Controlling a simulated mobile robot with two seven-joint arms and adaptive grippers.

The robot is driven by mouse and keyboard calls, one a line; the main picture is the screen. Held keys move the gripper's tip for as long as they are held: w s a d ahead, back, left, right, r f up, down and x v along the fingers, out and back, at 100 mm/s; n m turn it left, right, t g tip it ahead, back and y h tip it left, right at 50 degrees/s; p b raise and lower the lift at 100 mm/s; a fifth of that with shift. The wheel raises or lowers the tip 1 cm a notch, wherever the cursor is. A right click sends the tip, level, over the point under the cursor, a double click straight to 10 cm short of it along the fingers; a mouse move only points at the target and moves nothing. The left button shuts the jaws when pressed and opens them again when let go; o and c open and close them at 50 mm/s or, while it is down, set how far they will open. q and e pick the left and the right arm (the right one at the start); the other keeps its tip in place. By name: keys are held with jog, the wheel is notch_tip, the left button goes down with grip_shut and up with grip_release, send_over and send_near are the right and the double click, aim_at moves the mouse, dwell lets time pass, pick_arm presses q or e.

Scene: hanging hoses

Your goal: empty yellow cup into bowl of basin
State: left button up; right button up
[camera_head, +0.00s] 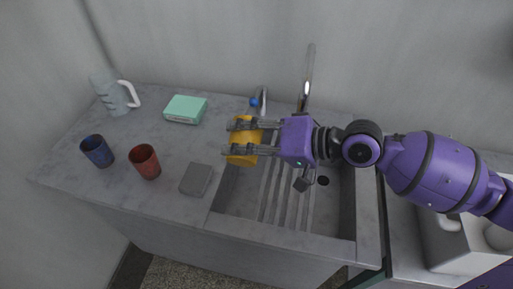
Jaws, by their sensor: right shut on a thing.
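My right gripper (254,139) comes in from the right on a purple arm. It is shut on the yellow cup (243,152), with its fingers on either side of the cup. The cup is held over the left edge of the basin (222,199) and looks tilted onto its side; its contents cannot be seen. The basin's bowl (328,208) lies below and to the right, with a dark drain and pale ridges. My left gripper is not in view.
A blue cup (97,151), a red cup (145,162) and a grey block (196,180) stand left of the basin. A clear pitcher (112,97) and a mint-green box (186,109) are farther back. A tall faucet (306,85) rises behind the basin.

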aim_at(245, 117)
jog(key=shift+r+n+t+p, duration=0.3)
jog(key=shift+r+n+t, duration=0.15)
jog(key=shift+r, duration=0.2)
jog(key=shift+w+r+n+t, duration=0.15)
jog(key=shift+r+n+t, duration=0.2)
jog(key=shift+n, duration=0.2)
jog(key=shift+w+r+n+t, duration=0.1)
jog(key=shift+r+n+t, duration=0.2)
jog(key=shift+n, duration=0.2)
jog(key=shift+w+r+n+t+b, duration=0.2)
jog(key=shift+r+n+t+b, duration=0.35)
jog(key=shift+n, duration=0.45)
jog(key=shift+r+n+t+p, duration=0.3)
jog(key=shift+r+n+t, duration=0.05)
jog(key=shift+r+n, duration=0.25)
jog(key=n, duration=0.1)
jog(key=r+n+t, duration=0.1)
jog(key=shift+w+d+n+y, duration=0.1)
jog(key=shift+d+n+y, duration=0.05)
jog(key=shift+n+y, duration=0.2)
jog(key=shift+r+n+t+y, duration=0.35)
jog(key=shift+r+n, duration=0.1)
jog(key=shift+n, duration=0.5)
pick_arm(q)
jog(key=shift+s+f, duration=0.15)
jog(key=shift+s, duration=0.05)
